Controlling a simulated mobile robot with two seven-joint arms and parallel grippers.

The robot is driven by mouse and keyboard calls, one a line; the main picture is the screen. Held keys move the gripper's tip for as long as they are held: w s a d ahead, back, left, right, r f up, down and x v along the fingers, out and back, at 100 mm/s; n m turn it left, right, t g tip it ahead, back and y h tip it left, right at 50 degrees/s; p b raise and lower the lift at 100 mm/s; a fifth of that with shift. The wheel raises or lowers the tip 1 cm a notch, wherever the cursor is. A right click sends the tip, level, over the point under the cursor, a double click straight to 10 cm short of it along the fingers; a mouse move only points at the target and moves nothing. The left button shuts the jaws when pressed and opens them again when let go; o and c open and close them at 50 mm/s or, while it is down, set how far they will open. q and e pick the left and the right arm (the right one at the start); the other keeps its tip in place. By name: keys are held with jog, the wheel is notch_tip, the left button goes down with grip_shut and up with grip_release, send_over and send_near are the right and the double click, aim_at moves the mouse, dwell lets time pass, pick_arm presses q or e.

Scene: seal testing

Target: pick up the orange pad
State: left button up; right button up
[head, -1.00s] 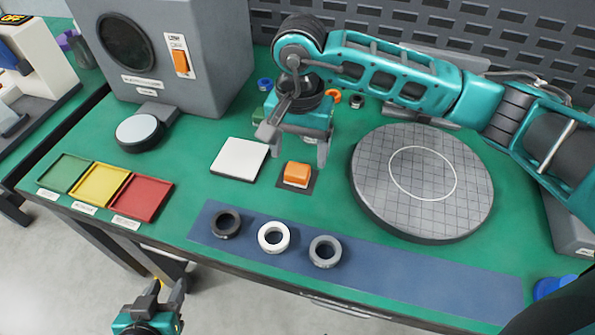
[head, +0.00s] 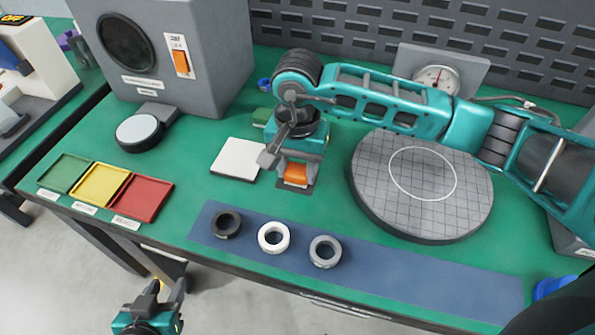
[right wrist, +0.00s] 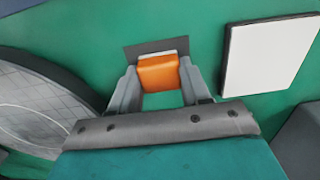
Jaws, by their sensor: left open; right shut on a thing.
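The orange pad (head: 296,174) is a small block with a white lower part. It sits at a dark square patch (head: 283,187) on the green table. My right gripper (head: 295,181) has come down over it from above and is shut on it. In the right wrist view the orange pad (right wrist: 158,73) lies between the two grey fingers (right wrist: 160,88), with the dark square just beyond it. I cannot tell whether the pad is clear of the table. My left gripper (head: 163,292) is open and empty, low in front of the table.
A white square tile (head: 238,158) lies left of the pad, and a round gridded plate (head: 420,215) stands to the right. Black (head: 227,222), white (head: 273,237) and grey (head: 325,251) rings sit on a blue mat (head: 430,283) in front. Green, yellow and red trays (head: 141,199) are at left.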

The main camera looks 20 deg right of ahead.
aim_at(298, 169)
jog(key=c, duration=0.3)
jog(key=shift+c, duration=0.2)
jog(key=shift+r+p, duration=0.55)
jog(key=shift+r, duration=9.45)
